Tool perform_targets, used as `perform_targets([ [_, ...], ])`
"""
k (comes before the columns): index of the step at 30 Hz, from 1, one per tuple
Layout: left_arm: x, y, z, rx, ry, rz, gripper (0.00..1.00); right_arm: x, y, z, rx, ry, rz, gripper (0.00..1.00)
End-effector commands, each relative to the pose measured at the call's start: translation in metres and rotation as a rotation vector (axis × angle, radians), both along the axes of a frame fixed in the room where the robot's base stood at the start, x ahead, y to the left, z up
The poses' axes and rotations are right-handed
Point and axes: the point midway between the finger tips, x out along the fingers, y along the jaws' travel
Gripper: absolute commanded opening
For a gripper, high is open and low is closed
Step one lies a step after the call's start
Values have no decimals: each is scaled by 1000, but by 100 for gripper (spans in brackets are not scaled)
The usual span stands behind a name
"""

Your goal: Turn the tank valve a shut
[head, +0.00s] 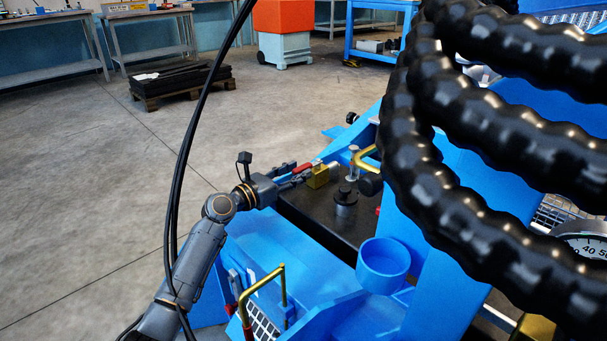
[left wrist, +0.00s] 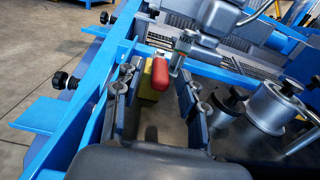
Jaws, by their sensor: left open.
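The valve has a brass-yellow body (head: 318,178) and a red handle (head: 303,168). It sits at the edge of the black tank top (head: 312,217) in the blue machine. In the left wrist view the red handle (left wrist: 160,74) stands between my finger pads, with the yellow body (left wrist: 147,86) partly hidden beside it. My left gripper (head: 298,174) is open, with one finger on each side of the handle; it also shows in the left wrist view (left wrist: 156,95). A gap shows on both sides of the handle. My right gripper is not in view.
Thick black corrugated hoses (head: 450,205) fill the right of the head view. A dark cylindrical cap (head: 345,210) and a blue cup (head: 384,266) stand near the valve. The floor (head: 90,180) at left is clear.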

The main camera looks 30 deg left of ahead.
Motion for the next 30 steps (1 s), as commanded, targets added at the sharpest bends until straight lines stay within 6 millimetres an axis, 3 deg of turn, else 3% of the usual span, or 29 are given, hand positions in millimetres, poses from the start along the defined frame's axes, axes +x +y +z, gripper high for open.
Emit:
perform_targets([
  [6, 24, -9, -1, -1, -1, -1, 42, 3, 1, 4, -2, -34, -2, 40],
  [17, 28, -10, 0, -1, 1, 0, 42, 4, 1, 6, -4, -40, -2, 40],
  [23, 28, -10, 0, 0, 1, 0, 3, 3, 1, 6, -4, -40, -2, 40],
  [30, 28, -10, 0, 0, 0, 0, 0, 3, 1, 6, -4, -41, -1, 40],
])
